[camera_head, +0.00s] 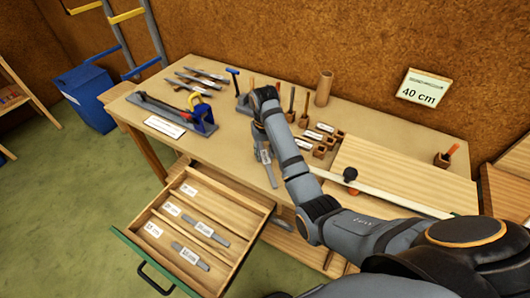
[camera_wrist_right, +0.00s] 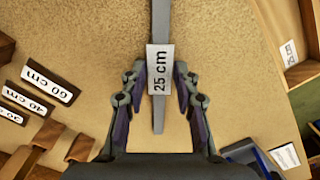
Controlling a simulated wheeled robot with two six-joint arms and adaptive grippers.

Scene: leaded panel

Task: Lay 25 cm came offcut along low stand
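The 25 cm came offcut (camera_wrist_right: 159,118) is a thin grey strip with a white "25 cm" label. In the head view the came (camera_head: 268,172) is over the tabletop below my right gripper (camera_head: 261,133), pointing toward the front edge. In the right wrist view my right gripper (camera_wrist_right: 160,77) has its fingers on either side of the labelled part, with small gaps showing, so it looks open. Whether the strip touches the table is unclear. I cannot tell which piece is the low stand. My left gripper is not in view.
An open drawer (camera_head: 153,208) with labelled strips juts out at the front. A grey tray with a blue clamp (camera_head: 201,112) stands left. Small wooden blocks (camera_head: 320,152) with labels and a pale board (camera_head: 400,172) lie right.

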